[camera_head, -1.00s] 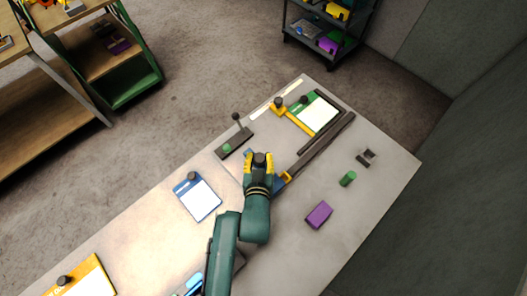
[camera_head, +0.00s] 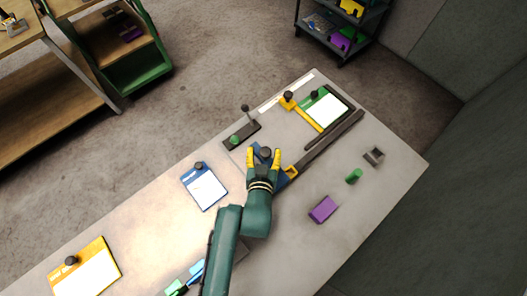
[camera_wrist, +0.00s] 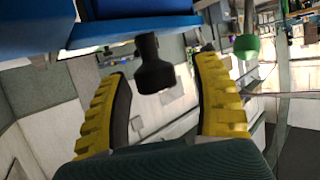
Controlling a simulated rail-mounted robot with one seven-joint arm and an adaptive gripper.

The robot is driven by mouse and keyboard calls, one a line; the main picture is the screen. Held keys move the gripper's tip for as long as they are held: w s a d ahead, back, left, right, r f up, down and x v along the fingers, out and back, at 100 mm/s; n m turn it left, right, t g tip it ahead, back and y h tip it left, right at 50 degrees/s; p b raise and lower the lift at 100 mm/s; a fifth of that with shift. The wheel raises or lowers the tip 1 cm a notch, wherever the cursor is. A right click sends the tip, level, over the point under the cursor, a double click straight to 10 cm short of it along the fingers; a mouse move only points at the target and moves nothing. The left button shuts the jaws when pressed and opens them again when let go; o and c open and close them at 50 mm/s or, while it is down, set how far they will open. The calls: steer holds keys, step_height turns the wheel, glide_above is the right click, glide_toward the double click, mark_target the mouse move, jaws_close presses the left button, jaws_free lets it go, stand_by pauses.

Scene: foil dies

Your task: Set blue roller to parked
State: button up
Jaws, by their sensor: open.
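The blue roller (camera_head: 257,149) is partly hidden by my gripper at the lower end of the dark rail. Its black knob (camera_head: 265,153) stands between my fingers. In the wrist view the blue body (camera_wrist: 25,55) fills the upper left, and the black knob (camera_wrist: 154,68) hangs between the two yellow fingers. My gripper (camera_head: 264,155) is open around the knob, with gaps visible on both sides. The fingers also show in the wrist view (camera_wrist: 160,100). Much of the roller's base is hidden, so I cannot tell its exact seat.
The dark rail (camera_head: 333,133) runs up right to a green-and-white plate (camera_head: 325,108) with a yellow arm (camera_head: 305,115). A lever base with a green knob (camera_head: 235,139) is upper left. A purple block (camera_head: 323,209), green cylinder (camera_head: 354,176) and grey bracket (camera_head: 374,155) lie right.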

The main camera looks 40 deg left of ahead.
steer(key=v, duration=1.2)
steer(key=shift+w+f, duration=0.1)
steer(key=shift+f, duration=0.05)
